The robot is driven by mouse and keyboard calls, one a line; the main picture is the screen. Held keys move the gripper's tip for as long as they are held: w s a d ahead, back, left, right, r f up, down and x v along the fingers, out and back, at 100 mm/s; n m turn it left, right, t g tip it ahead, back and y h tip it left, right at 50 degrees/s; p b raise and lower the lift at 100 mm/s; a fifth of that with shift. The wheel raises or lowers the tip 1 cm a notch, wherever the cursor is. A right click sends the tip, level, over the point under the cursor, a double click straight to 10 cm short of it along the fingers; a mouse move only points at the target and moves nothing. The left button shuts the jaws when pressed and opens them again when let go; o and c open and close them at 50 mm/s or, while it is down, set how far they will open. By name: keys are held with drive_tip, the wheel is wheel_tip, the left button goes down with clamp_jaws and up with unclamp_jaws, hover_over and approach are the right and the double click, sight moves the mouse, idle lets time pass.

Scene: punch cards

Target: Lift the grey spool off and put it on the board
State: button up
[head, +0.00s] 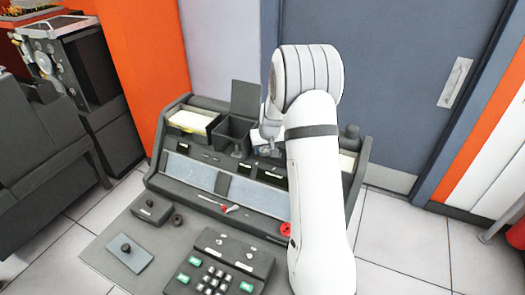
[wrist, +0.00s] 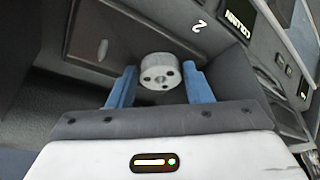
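The grey spool (wrist: 158,72) is a short light-grey cylinder with several dark holes in its end face. In the wrist view it sits between the two blue fingers of my gripper (wrist: 160,82). In the head view my gripper (head: 268,130) is over the back of the console, largely hidden by my white arm, and the spool cannot be made out. A flat grey board (head: 105,262) lies at the front, under a keypad unit; I cannot tell for sure that it is the task's board.
The dark console (head: 195,180) has an open box (head: 233,132) and a card tray (head: 193,122) at its back. The keypad unit (head: 222,265), a small plate with a knob (head: 130,253) and a small box (head: 152,209) stand in front. A blue-grey door is behind.

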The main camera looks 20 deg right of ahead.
sight(265, 151)
drive_tip(key=c, duration=0.5)
drive_tip(key=shift+c, duration=0.2)
wheel_tip(265, 151, up, 14)
drive_tip(key=shift+p, duration=0.3)
idle(0.5)
